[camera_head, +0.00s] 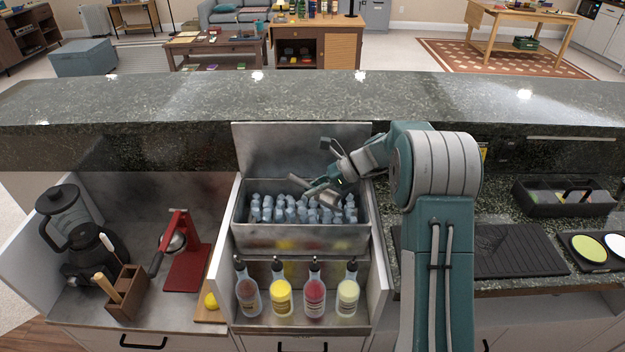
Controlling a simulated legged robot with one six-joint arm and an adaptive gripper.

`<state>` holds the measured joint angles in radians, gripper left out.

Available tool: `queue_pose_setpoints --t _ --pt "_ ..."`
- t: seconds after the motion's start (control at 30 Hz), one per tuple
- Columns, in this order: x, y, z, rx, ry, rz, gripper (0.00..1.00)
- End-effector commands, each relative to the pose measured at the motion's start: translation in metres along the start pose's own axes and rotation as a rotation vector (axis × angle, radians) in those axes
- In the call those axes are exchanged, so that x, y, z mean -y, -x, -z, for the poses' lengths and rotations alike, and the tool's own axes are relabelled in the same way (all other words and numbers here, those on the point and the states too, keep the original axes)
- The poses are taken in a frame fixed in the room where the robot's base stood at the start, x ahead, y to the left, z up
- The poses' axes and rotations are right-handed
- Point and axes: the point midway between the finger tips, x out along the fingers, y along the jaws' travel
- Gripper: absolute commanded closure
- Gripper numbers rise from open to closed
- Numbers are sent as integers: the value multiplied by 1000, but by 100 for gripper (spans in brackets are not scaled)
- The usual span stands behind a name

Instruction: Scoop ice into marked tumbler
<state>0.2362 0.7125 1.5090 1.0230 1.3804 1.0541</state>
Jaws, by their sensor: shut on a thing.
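The steel ice bin (300,239) sits in the counter at the middle of the view, filled with many pale blue ice pieces (290,212). My gripper (338,180) is over the right back part of the bin, shut on a grey scoop (318,189). The scoop is tilted just above or touching the ice; I cannot tell which. Whether it has ice in it is too small to tell. I cannot make out a marked tumbler in this view; my arm hides part of the counter on the right.
Several pour bottles (314,292) stand in a rail in front of the bin. A blender (75,232), a red press (188,255) and a wooden tool holder (127,293) stand left. A black caddy (565,198) and drain mat (515,250) lie right. A raised stone ledge (300,100) runs behind.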

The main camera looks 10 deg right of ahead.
Motion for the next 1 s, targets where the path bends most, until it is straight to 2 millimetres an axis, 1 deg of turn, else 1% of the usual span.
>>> queue_pose_setpoints --t 0.1,0.63,0.8,1.0 --pt "1 -7 11 0 -3 -2 100" --pt "7 -35 57 0 -4 -2 100" --pt "9 -42 67 0 -2 -1 100" --pt "9 -44 72 0 -1 -1 100"
